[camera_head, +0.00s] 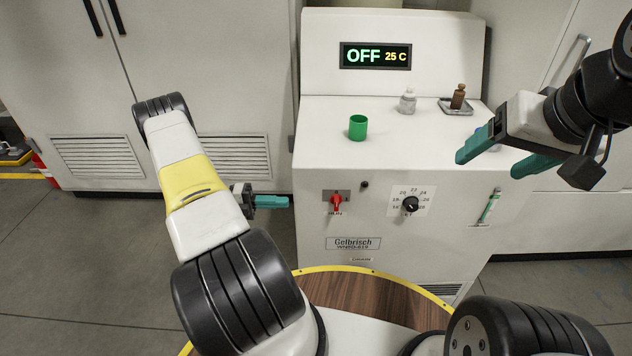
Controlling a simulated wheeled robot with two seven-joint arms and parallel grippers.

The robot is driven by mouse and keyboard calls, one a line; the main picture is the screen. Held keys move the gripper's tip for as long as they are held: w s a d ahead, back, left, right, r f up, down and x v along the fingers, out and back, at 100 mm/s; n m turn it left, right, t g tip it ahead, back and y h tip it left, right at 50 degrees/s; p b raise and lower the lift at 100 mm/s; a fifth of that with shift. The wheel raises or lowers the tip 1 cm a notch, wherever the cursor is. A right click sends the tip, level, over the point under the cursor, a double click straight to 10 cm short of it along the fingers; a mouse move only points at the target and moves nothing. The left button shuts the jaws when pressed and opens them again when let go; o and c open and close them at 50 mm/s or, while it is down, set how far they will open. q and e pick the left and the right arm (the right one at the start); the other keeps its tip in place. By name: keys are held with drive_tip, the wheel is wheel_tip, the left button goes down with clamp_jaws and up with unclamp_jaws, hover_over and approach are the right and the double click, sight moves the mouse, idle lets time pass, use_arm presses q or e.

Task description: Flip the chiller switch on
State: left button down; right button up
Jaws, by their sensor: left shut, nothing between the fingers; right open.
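The chiller (327,220) is a white cabinet in front of me, and its display (375,56) reads OFF and 25 C. A red switch (337,203) sits on a small grey plate on the upper left of its front face. My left gripper (287,202) has teal fingers, is shut and empty, and points right from a short way left of the switch, apart from it. My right gripper (487,164) is open and empty above the right side of the chiller's top.
A black temperature knob (410,204) is right of the switch. A green cup (358,127), a white bottle (408,100) and a brown bottle (458,96) on a small tray (471,109) stand on top. A round wooden surface (360,298) with a yellow rim lies in front.

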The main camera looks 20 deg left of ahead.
sight(336, 200)
use_arm(q)
drive_tip(key=x, duration=1.3)
drive_tip(key=shift+w, duration=0.1)
drive_tip(key=shift+d+r+y, duration=0.15)
drive_tip(key=shift+r+y, duration=0.2)
drive_tip(key=shift+y, duration=0.45)
drive_tip(key=shift+d+r+g+y, duration=0.15)
drive_tip(key=shift+r+g+y, duration=0.15)
drive_tip(key=shift+y, duration=0.45)
drive_tip(key=shift+d+r+g+y, duration=0.2)
drive_tip(key=shift+g+y, duration=0.1)
drive_tip(key=shift+y, duration=0.45)
drive_tip(key=shift+w, duration=0.1)
drive_tip(key=shift+d+r, duration=0.1)
drive_tip(key=shift+r, duration=0.15)
drive_tip(key=shift+r, duration=0.65)
